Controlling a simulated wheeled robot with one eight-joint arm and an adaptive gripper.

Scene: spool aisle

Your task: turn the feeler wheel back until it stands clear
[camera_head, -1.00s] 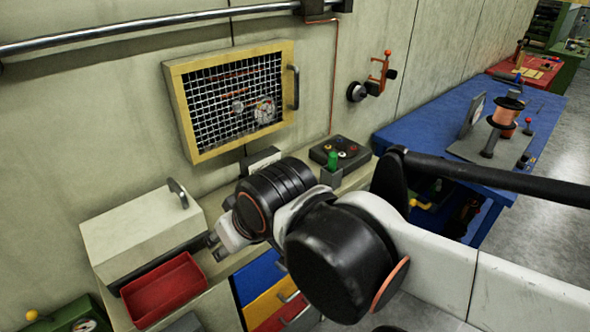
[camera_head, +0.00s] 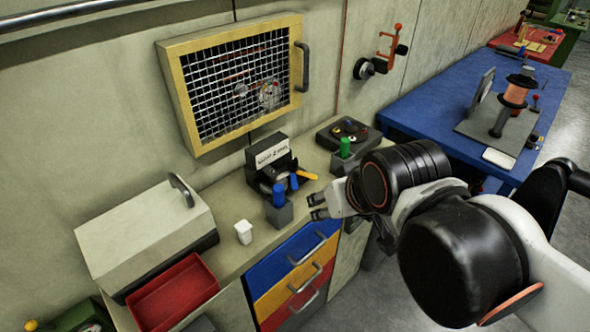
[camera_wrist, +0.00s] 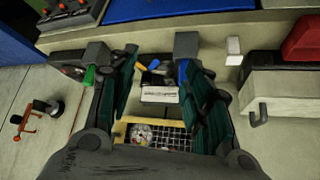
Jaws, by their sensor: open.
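A dark round wheel (camera_head: 363,69) with a pale face sits on the wall by an orange bracket (camera_head: 387,46); the pair also shows in the wrist view (camera_wrist: 42,112). A black device (camera_head: 268,158) with a white label and a yellow lever (camera_head: 307,175) stands on the counter under the mesh box. I cannot tell which part is the feeler wheel. My gripper (camera_head: 317,207) is over the counter's front edge, right of a blue-handled holder (camera_head: 279,208). In the wrist view its green-padded fingers (camera_wrist: 160,105) are apart, with no object held between them.
The yellow-framed mesh box (camera_head: 298,88) hangs above the counter. A red tray (camera_head: 172,292), a pale lidded box (camera_head: 145,235), a white cup (camera_head: 244,232) and a green-handled holder (camera_head: 345,160) stand on it. A blue table (camera_head: 430,95) carries a copper spool (camera_head: 515,92) at right.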

